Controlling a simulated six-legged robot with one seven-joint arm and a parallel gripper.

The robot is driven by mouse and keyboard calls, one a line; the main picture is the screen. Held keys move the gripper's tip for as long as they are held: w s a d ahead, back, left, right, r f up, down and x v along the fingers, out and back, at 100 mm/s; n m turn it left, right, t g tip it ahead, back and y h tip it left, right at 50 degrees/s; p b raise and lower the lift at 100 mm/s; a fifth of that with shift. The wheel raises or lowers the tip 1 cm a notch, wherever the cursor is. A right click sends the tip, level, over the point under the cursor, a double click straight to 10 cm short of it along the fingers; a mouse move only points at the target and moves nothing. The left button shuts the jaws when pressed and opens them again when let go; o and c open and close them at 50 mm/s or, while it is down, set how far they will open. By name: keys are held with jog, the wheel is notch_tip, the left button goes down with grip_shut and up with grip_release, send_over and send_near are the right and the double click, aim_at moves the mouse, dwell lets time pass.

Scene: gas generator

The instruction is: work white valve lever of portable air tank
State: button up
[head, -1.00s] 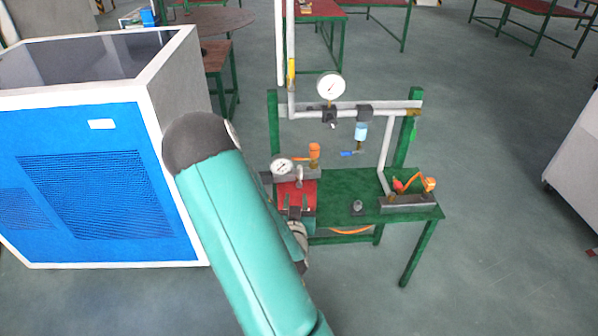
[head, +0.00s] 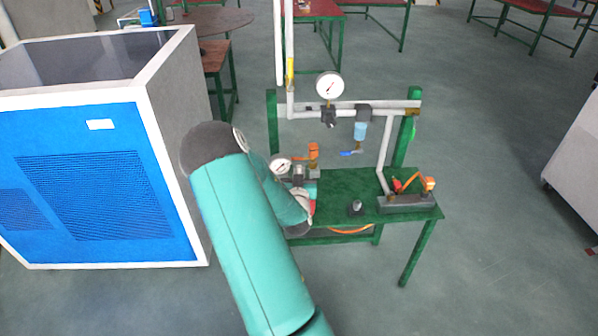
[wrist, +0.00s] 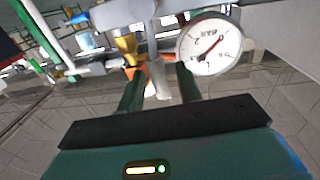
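The portable air tank (head: 313,203) is a red body on the left of the green table, now mostly hidden by my arm. Its round white gauge (head: 281,166) shows beside my wrist and fills the upper right of the wrist view (wrist: 208,48). The white valve lever (wrist: 157,76) hangs upright below a grey pipe, left of the gauge. My gripper (wrist: 159,85) is open, its two dark green fingers on either side of the lever in the picture. I cannot tell whether the fingers touch it. In the head view my arm hides the lever.
The green table (head: 340,185) carries a pipe frame with a larger gauge (head: 329,86), a blue-handled valve (head: 351,153) and an orange-handled valve (head: 428,184). A small dark knob (head: 355,207) stands mid-table. A blue and white cabinet (head: 90,170) is close on the left.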

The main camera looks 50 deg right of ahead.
jog(key=shift+w+d, duration=0.15)
jog(key=shift+d, duration=0.05)
jog(key=shift+c, duration=0.2)
grip_shut()
